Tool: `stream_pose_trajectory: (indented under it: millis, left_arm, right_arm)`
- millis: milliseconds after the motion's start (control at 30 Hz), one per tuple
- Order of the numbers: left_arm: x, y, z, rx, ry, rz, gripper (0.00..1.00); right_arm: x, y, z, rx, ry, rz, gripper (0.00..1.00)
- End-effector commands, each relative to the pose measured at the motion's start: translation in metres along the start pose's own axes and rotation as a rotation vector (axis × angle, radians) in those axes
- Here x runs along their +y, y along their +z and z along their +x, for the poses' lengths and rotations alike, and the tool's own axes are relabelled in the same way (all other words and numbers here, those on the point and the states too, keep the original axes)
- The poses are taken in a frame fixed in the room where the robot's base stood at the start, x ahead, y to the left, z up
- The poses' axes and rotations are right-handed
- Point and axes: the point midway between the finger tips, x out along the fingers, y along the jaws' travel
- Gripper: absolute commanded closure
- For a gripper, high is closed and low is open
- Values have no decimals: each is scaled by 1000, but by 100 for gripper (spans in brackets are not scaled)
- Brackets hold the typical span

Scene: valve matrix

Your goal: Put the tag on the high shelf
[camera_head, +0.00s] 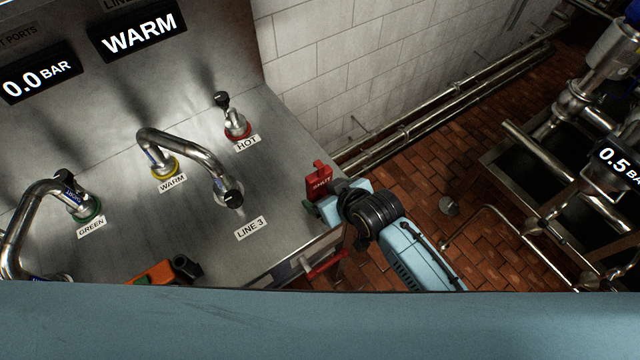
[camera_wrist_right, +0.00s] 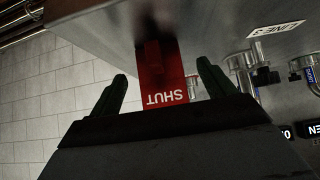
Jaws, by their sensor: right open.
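The red tag (camera_head: 320,183), marked SHUT, is at the right edge of the steel worktop in the head view. My right gripper (camera_head: 328,203) is right at it, on its near side. In the right wrist view the tag (camera_wrist_right: 164,82) shows upside down between the two dark fingers of this gripper (camera_wrist_right: 162,75). The fingers are open, with a gap visible on each side of the tag. The tag's far end is in shadow. My left gripper is not in view. No high shelf can be made out.
Bent steel pipes (camera_head: 190,150) and ports labelled GREEN, WARM and HOT (camera_head: 237,127) stand on the steel worktop (camera_head: 285,185). An orange and black object (camera_head: 165,272) lies near its front. A tiled wall is behind; pipework and brick floor (camera_head: 400,185) lie right.

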Motion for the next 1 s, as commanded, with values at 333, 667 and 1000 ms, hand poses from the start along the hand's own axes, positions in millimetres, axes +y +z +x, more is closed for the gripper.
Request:
stream_pose_trajectory:
  millis: [333, 667, 1000]
  left_arm:
    - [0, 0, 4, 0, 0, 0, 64]
    - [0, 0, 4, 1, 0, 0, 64]
    - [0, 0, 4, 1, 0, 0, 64]
  right_arm:
    - [1, 1, 30, 1, 0, -1, 18]
    - [1, 1, 29, 1, 0, 0, 35]
    - [1, 1, 29, 1, 0, 0, 78]
